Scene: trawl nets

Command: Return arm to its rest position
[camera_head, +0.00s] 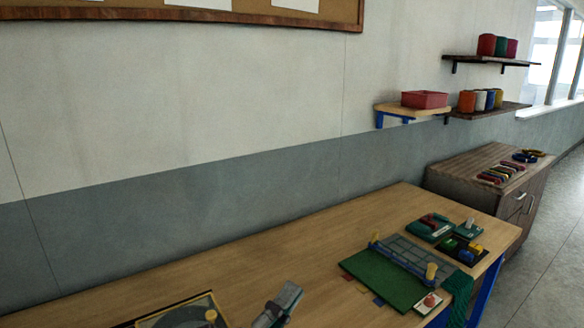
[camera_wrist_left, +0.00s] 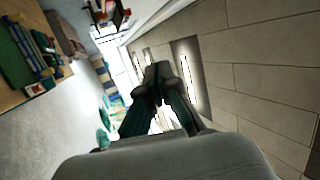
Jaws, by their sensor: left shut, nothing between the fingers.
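My left gripper (camera_head: 287,292) shows as a grey shape at the bottom middle of the head view, over the front part of the wooden table (camera_head: 230,275). In the left wrist view its dark fingers (camera_wrist_left: 158,72) are together and hold nothing. They point away from the table into open room. My right gripper is in neither view.
A green board (camera_head: 385,280) with a net panel (camera_head: 405,255) lies on the table's right, with small trays (camera_head: 430,228) behind. A dark-framed board (camera_head: 180,312) is at bottom left. Wall shelves (camera_head: 490,108) hold several pots. A wooden cabinet (camera_head: 465,185) stands beyond the table.

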